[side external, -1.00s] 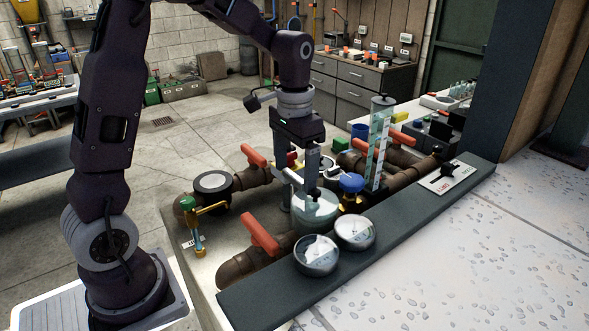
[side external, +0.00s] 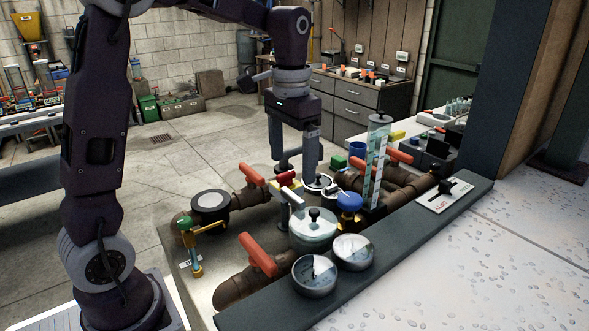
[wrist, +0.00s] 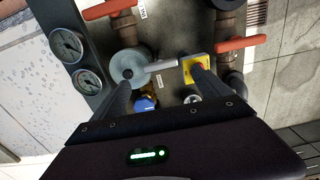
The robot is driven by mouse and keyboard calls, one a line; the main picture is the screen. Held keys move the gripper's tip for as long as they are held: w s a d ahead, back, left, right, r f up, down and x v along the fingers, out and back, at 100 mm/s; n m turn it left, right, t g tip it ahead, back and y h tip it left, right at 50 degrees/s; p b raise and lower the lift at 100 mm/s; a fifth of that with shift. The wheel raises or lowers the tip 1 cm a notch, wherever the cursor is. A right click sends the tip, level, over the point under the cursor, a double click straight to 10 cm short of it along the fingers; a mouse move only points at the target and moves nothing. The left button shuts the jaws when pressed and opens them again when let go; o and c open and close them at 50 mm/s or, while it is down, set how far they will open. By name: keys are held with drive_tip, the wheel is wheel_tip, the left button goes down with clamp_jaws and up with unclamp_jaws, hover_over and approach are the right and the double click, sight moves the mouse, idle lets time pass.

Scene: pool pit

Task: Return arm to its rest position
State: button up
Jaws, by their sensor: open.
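My gripper (side external: 297,170) hangs pointing down over the pipework, its two fingers apart and nothing seen between them. In the side view its fingertips overlap the red and yellow fitting and the small white-topped part behind the round clear-lidded pot (side external: 313,232); the exact gap is hard to judge. In the wrist view the spread fingers (wrist: 160,80) frame a pale lever (wrist: 162,66). The arm's rest position is not marked in view.
Two round gauges (side external: 315,276) sit on the dark front ledge (side external: 262,312). Orange valve handles (side external: 258,254), a blue knob (side external: 349,201) and a tall clear tube (side external: 377,160) stand around the gripper. Open concrete floor (side external: 190,150) lies behind the pipework.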

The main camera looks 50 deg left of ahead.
drive_tip(key=s+d+t, duration=0.2)
drive_tip(key=s+d, duration=0.1)
drive_tip(key=s, duration=0.7)
drive_tip(key=s+d+r+t, duration=0.1)
drive_tip(key=s+d+t, duration=0.2)
drive_tip(key=s, duration=0.7)
drive_tip(key=shift+s+d+r+t, duration=0.3)
drive_tip(key=shift+s+d, duration=0.1)
drive_tip(key=shift+d, duration=0.3)
